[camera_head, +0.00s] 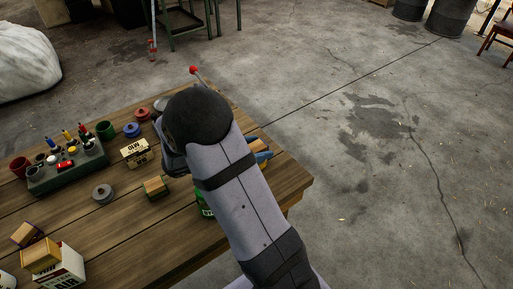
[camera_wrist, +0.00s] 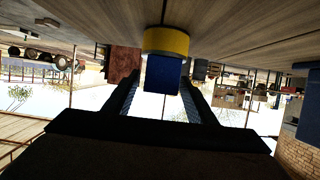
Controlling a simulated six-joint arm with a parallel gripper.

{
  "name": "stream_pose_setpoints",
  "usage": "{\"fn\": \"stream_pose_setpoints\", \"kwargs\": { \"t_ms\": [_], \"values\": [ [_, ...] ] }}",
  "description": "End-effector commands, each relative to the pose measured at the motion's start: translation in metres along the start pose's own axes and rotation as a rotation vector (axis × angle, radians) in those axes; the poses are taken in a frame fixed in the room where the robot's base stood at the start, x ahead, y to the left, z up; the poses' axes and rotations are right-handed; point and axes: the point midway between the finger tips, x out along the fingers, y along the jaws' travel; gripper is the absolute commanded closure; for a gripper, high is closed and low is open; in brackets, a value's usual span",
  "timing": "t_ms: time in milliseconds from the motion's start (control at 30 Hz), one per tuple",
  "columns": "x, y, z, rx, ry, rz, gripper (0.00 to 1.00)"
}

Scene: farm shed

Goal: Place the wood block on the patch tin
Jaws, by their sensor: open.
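My gripper shows in the wrist view (camera_wrist: 160,96), with its two dark fingers apart. A blue piece (camera_wrist: 162,76) with a yellow round part (camera_wrist: 166,41) appears between or just beyond them; I cannot tell whether they touch it. In the head view my arm hides the gripper and what is at it. A tan block-like piece with a green lower part (camera_head: 156,187) lies mid-table. Another tan block (camera_head: 41,254) sits on or against a white carton at the near left. I cannot tell which is the wood block, nor identify the patch tin for certain.
The plank table (camera_head: 125,225) also carries a green tray with several small items (camera_head: 62,172), a cream carton (camera_head: 135,151), a grey round piece (camera_head: 102,194) and a blue cup (camera_head: 131,130). A green can (camera_head: 203,203) is partly behind my arm. Bare planks lie at the front.

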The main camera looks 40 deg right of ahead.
Motion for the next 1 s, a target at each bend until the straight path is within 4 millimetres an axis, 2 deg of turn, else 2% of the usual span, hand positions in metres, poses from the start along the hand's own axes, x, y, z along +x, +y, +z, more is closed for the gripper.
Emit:
{"fn": "stream_pose_setpoints", "kwargs": {
  "t_ms": [167,600,800,1000],
  "values": [
    [-0.022,-0.001,0.002,0.0,-0.001,-0.005,0.49],
    [-0.097,-0.001,0.002,0.001,-0.002,-0.006,0.49],
    [-0.114,-0.001,0.001,-0.001,0.0,-0.002,0.49],
    [-0.118,0.0,0.001,-0.001,-0.001,0.0,0.49]
  ]
}}
